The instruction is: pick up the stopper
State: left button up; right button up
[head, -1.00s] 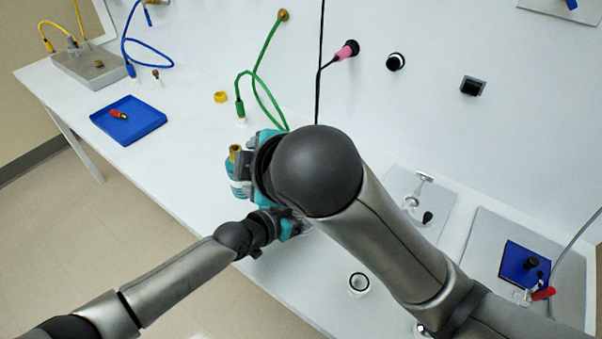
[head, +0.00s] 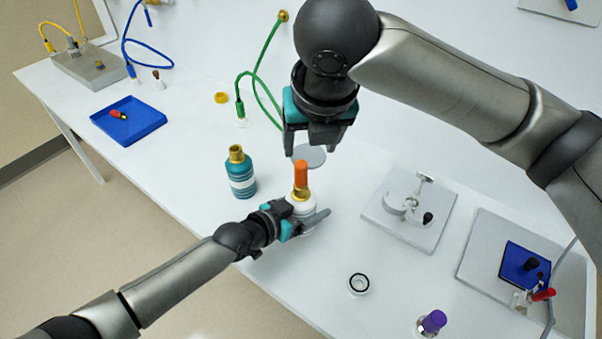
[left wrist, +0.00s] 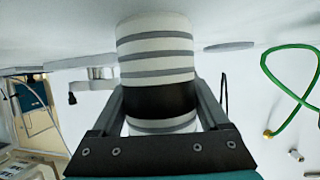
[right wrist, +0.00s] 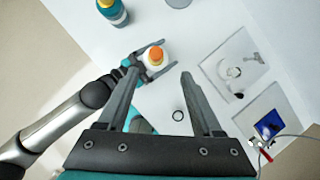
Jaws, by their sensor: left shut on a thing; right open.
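The orange stopper (head: 301,172) stands upright in the brass neck of a white bottle (head: 297,210). My left gripper (head: 303,217) is shut around that bottle's body. The left wrist view shows the striped bottle (left wrist: 156,65) between the fingers, with the stopper out of sight. My right gripper (head: 308,150) is open and empty, above and behind the stopper in the head view. The right wrist view shows the stopper (right wrist: 156,55) beyond and between the open fingers, not touched by them.
A teal bottle (head: 240,174) with an open brass neck stands left of the white one. A grey disc (head: 312,155) lies behind. A grey plate with a stand (head: 405,235), a white ring (head: 358,284) and a purple-capped vial (head: 431,323) are at right. A blue tray (head: 150,120) is far left.

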aim_at(302, 167)
jog(key=x, duration=0.6)
jog(key=shift+f, duration=0.1)
jog(key=shift+a+x, duration=0.2)
jog(key=shift+x, duration=1.2)
jog(key=shift+a+x, duration=0.15)
jog(key=shift+x, duration=1.25)
jog(key=shift+s, duration=0.1)
grip_shut()
